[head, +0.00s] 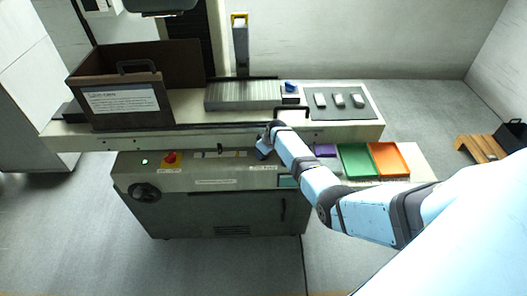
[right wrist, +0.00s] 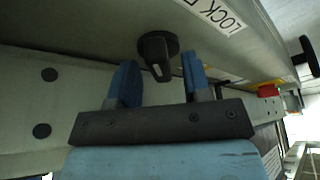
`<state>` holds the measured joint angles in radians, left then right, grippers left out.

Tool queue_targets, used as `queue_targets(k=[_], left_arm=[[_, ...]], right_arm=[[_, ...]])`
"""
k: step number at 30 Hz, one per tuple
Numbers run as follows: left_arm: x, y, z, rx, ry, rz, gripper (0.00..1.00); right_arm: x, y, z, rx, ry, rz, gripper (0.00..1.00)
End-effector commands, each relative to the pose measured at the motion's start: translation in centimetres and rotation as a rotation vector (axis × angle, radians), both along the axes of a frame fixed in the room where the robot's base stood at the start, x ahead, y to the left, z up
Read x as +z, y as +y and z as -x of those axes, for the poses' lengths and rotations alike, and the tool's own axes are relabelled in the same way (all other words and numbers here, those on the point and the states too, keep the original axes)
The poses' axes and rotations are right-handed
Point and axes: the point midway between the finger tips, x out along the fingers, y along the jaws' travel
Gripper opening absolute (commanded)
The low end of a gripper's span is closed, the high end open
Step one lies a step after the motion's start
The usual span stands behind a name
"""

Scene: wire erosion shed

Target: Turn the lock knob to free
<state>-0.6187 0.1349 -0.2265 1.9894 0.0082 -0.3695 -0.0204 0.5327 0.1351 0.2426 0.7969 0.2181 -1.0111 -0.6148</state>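The lock knob (right wrist: 157,50) is black with a protruding grip bar, on a pale panel beside a label reading LOCK (right wrist: 218,14). My right gripper (right wrist: 160,66) is open, with its two blue fingers apart on either side of the knob's grip bar. Gaps show between the bar and both fingers, and I see no contact. In the head view the right gripper (head: 263,152) is at the front control panel of the machine, and it seems to hide the knob there. My left gripper is not in view.
The panel also carries a red knob on yellow (head: 171,159), a green light (head: 145,162) and a black handwheel (head: 145,192). Green (head: 355,146) and orange (head: 388,172) trays lie right of my arm. A brown open box (head: 165,85) stands at the back left.

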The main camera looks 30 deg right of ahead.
Motion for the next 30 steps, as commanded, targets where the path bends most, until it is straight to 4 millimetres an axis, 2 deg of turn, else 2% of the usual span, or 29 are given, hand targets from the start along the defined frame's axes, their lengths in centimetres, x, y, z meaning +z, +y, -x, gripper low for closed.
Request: queue_targets(k=[8,14,24,30], left_arm=[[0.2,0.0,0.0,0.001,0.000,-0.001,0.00],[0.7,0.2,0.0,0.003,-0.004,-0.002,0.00],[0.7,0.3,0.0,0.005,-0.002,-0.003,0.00],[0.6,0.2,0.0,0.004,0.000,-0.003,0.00]], right_arm=[[0.7,-0.1,0.3,0.000,0.000,0.001,0.45],[3.7,-0.4,1.5,-0.001,-0.002,0.001,0.45],[10.3,-1.1,4.2,0.000,-0.002,0.002,0.45],[12.3,-1.3,5.0,0.000,0.000,0.001,0.45]])
